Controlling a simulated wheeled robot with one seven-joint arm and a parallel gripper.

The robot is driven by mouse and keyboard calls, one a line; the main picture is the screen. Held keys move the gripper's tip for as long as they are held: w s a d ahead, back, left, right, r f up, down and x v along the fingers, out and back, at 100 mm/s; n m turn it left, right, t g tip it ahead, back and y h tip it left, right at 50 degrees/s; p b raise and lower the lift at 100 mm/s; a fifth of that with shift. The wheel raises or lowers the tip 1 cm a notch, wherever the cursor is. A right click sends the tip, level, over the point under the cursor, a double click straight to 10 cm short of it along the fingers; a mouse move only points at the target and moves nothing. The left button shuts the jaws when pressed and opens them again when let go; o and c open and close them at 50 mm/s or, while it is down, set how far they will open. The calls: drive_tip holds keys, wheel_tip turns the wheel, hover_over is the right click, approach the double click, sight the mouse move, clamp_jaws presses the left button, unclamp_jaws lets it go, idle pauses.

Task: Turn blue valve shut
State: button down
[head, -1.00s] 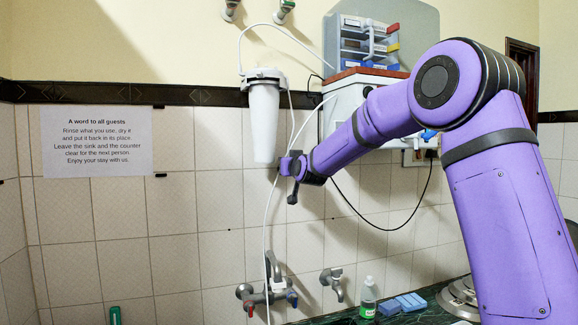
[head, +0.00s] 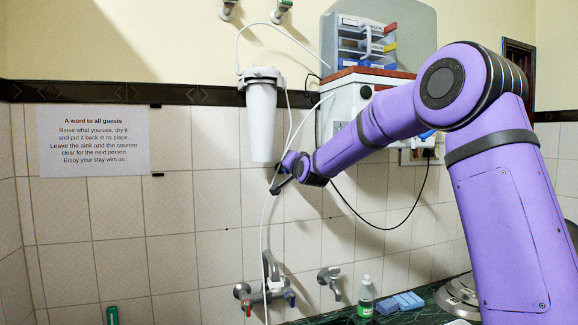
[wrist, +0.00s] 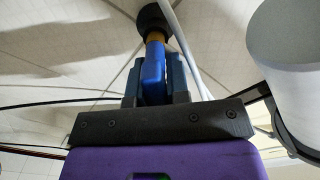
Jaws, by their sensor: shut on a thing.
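The blue valve (wrist: 154,68) shows in the wrist view as a blue lever, with a yellowish band and a black round fitting at its far end. My gripper (wrist: 158,82) is shut on the blue lever, with a dark finger on each side. In the head view my gripper (head: 276,187) is at the white tube just below and right of the white filter housing (head: 262,122). The valve cannot be made out there. The white tube (wrist: 185,45) passes close to the right of the valve in the wrist view.
The filter housing (wrist: 295,60) is close on the right in the wrist view. A white wall unit (head: 345,107) with drawers on top stands behind my arm. Below are a mixer tap (head: 265,296), a second tap (head: 331,281), a bottle (head: 365,297) and sponges (head: 400,303).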

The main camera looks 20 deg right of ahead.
drive_tip(key=shift+d+f+m, duration=0.15)
drive_tip(key=shift+f+m, duration=0.15)
drive_tip(key=shift+m, duration=1.35)
drive_tip(key=shift+d+f+m, duration=0.1)
drive_tip(key=shift+f+m, duration=0.15)
drive_tip(key=shift+m, duration=1.45)
drive_tip(key=shift+d+f+m, duration=0.15)
drive_tip(key=shift+f+m, duration=0.15)
drive_tip(key=shift+m, duration=1.35)
drive_tip(key=c, duration=1.1)
unclamp_jaws()
drive_tip(key=shift+s, duration=0.15)
drive_tip(key=s, duration=1)
drive_tip(key=shift+s, duration=0.3)
